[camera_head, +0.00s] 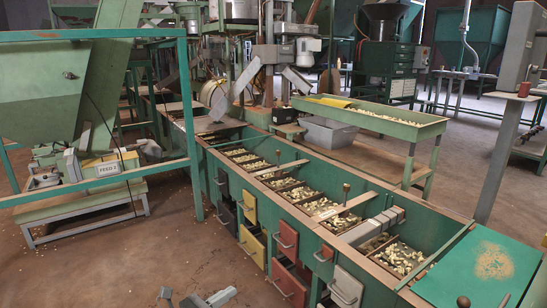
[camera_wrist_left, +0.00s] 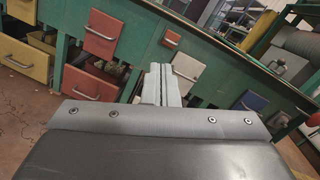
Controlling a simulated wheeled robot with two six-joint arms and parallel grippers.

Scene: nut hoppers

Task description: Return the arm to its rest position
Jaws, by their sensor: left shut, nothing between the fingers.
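My left gripper (camera_head: 221,297) shows at the bottom edge of the head view, low in front of the green hopper bench (camera_head: 212,165). Only its light grey fingers and a bit of dark arm show; the rest is cut off. In the left wrist view its two grey fingers (camera_wrist_left: 162,84) are together, with nothing between them. They point toward the bench's drawer fronts and appear apart from them. My right gripper is not in view.
The bench has a red drawer (camera_wrist_left: 91,90), a yellow drawer (camera_head: 251,246) and several others with handles. Nuts lie in its top compartments. A green lid (camera_head: 484,269) covers its near right end. A green frame post (camera_head: 190,130) stands at left. Brown floor (camera_head: 110,265) is open at lower left.

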